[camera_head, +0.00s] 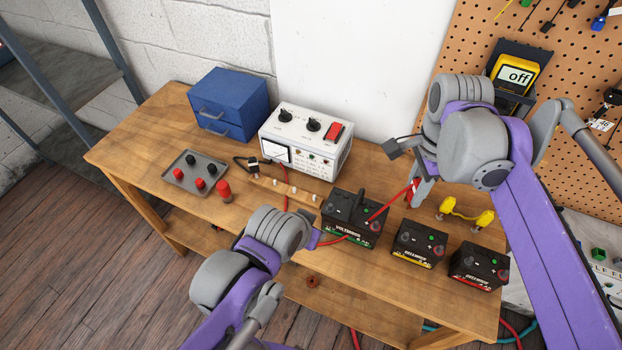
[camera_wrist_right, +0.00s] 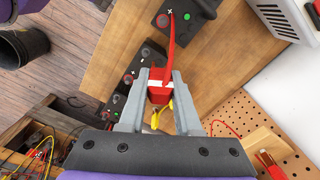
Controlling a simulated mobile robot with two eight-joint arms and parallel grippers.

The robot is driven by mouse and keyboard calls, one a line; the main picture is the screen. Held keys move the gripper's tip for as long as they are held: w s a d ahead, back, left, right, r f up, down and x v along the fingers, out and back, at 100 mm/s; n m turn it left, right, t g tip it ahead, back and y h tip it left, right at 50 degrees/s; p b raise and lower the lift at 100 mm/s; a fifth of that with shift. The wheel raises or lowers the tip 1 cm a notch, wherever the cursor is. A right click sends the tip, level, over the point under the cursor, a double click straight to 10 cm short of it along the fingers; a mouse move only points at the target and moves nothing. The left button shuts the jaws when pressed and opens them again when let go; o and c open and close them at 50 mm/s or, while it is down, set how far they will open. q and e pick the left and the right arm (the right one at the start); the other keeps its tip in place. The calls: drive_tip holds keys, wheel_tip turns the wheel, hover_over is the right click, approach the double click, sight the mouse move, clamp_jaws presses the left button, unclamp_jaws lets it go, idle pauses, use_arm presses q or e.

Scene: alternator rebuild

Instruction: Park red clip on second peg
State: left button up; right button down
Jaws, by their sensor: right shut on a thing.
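My right gripper (camera_head: 414,194) is shut on the red clip (camera_head: 410,190), above the bench and right of the largest battery. In the right wrist view the red clip (camera_wrist_right: 160,86) sits between both fingers, with its red cable running away from it. The wooden peg strip (camera_head: 268,185) lies in front of the white tester, left of the gripper and well apart from it. Its pale pegs stand up along it. A black clip (camera_head: 253,163) is at the strip's left end. My left arm is in front of the strip; its gripper fingers are hidden.
The white tester (camera_head: 306,143) and blue drawer box (camera_head: 229,104) stand at the back. A grey tray (camera_head: 183,185) holds red and black caps. Three batteries, including the large one (camera_head: 352,226), stand at the front right. A yellow-ended part (camera_head: 466,213) lies near the gripper.

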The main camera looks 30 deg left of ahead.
drive_tip(key=p, duration=0.1)
hover_over(285, 187)
drive_tip(key=a, duration=0.3)
use_arm(q)
drive_tip(key=shift+g, duration=0.3)
drive_tip(key=s+f+b, duration=0.1)
drive_tip(key=f+b, duration=0.1)
drive_tip(key=f, duration=0.1)
drive_tip(key=s+f+b, duration=0.1)
drive_tip(key=b, duration=0.1)
drive_tip(key=shift+s+f, duration=0.2)
drive_tip(key=shift+s, duration=0.15)
drive_tip(key=shift+f+b, duration=0.6)
drive_tip(key=shift+f, duration=0.35)
use_arm(e)
drive_tip(key=f, duration=1.4)
drive_tip(key=shift+s+d, duration=0.1)
drive_tip(key=shift+s, duration=0.15)
use_arm(q)
drive_tip(key=shift+s, duration=0.1)
use_arm(e)
drive_tip(key=shift+s, duration=0.1)
drive_tip(key=shift+f, duration=0.15)
use_arm(q)
drive_tip(key=shift+s+f+b, duration=0.15)
drive_tip(key=shift+f+b, duration=0.35)
drive_tip(key=shift+f, duration=0.1)
use_arm(e)
drive_tip(key=shift+f, duration=1.1)
